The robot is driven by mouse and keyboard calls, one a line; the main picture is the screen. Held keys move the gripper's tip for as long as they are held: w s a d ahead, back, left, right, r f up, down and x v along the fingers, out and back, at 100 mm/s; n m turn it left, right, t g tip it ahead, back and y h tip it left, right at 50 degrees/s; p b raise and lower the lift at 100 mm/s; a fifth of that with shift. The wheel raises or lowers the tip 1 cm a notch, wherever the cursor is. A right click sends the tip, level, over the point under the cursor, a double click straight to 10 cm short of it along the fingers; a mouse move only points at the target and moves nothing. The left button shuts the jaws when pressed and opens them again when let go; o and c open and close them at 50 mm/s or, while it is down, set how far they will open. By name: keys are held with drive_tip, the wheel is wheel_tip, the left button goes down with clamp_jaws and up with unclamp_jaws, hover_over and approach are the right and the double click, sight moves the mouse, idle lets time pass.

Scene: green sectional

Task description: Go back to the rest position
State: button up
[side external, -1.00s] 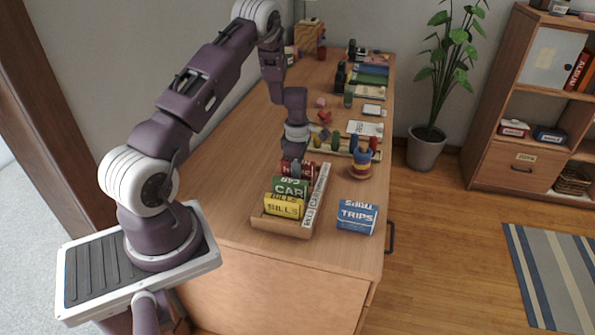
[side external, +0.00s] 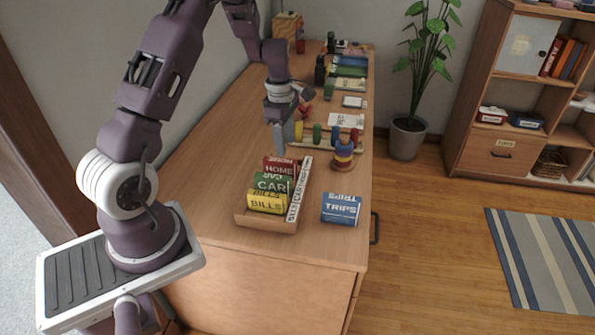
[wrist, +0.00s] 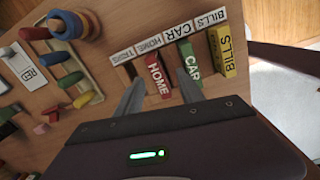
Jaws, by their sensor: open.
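My gripper (side external: 280,143) hangs above the desk behind the wooden tray, its fingers pointing down. In the wrist view my gripper (wrist: 160,77) is open, with nothing held between its fingers. The tray (side external: 264,225) holds a red HOME box (side external: 281,164), a green CAR box (side external: 272,183) and a yellow BILLS box (side external: 267,201) in a row. The red HOME box (wrist: 157,76) shows between and beyond the fingertips in the wrist view, apart from them. A label strip (side external: 299,190) runs along the tray's right side.
A blue TRIPS box (side external: 341,208) sits on the desk right of the tray. A ring stacker (side external: 342,155) and a rack of coloured pegs (side external: 317,135) stand behind. Books and small items line the desk's far end. The desk's left side is clear.

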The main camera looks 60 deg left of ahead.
drive_tip(key=s+d+r+m+t, duration=0.1)
drive_tip(key=s+d+r+m, duration=0.2)
drive_tip(key=d+r+m, duration=0.45)
drive_tip(key=s+d+r+m+t, duration=0.2)
drive_tip(key=s+d+r+m, duration=0.15)
drive_tip(key=d+r, duration=0.6)
drive_tip(key=s+d+r+m+t, duration=0.1)
drive_tip(key=s+d+r+m, duration=0.1)
drive_tip(key=s+m, duration=0.5)
drive_tip(key=s+d+r+m+t, duration=0.1)
drive_tip(key=s+d+r+m, duration=0.2)
drive_tip(key=s+m, duration=0.4)
drive_tip(key=s+d, duration=0.1)
drive_tip(key=s, duration=0.2)
drive_tip(key=shift+s+d+r, duration=0.15)
